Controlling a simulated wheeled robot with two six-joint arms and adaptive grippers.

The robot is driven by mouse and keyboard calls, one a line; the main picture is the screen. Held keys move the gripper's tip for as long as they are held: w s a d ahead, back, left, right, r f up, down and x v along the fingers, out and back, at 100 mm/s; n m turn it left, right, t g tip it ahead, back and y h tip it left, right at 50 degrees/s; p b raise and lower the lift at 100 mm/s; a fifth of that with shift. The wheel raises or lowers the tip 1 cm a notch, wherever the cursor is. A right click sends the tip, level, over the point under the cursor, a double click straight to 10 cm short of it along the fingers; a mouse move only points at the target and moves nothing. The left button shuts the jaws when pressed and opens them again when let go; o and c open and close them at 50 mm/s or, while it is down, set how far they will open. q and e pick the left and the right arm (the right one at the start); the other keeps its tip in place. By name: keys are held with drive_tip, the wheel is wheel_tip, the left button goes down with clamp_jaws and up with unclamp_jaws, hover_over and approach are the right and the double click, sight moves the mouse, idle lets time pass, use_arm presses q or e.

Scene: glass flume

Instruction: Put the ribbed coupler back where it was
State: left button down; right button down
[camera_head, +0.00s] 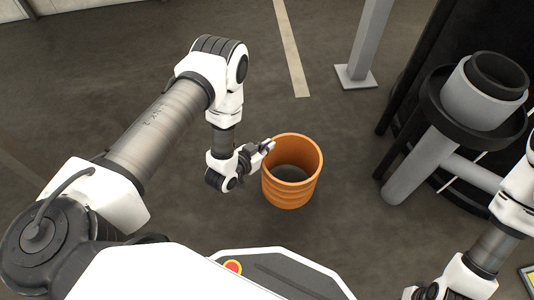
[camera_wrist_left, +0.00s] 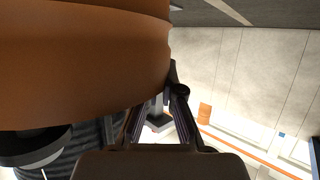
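The ribbed coupler (camera_head: 291,196) is an orange, open-topped ring with a ribbed outer wall, in the middle of the head view. My left gripper (camera_head: 265,147) is at its left rim and appears shut on the wall there. The coupler stands roughly upright and seems to be off the floor. In the left wrist view the coupler (camera_wrist_left: 85,70) fills the upper left, close to the camera, and hides part of the fingers. My right gripper (camera_head: 424,292) is at the bottom edge of the head view, partly cut off, apart from the coupler.
A grey pipe with a dark flange (camera_head: 478,125) stands at the right, by a dark structure. A grey post (camera_head: 366,45) on a square foot is behind. The floor (camera_head: 330,120) between is clear, with a pale stripe. A yellow-edged item (camera_head: 527,284) is at lower right.

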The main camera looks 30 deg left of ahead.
use_arm(q)
wheel_tip(320, 180, down, 3)
drive_tip(key=shift+b, duration=0.8)
drive_tip(key=shift+f, duration=0.15)
drive_tip(key=c, duration=1.3)
unclamp_jaws()
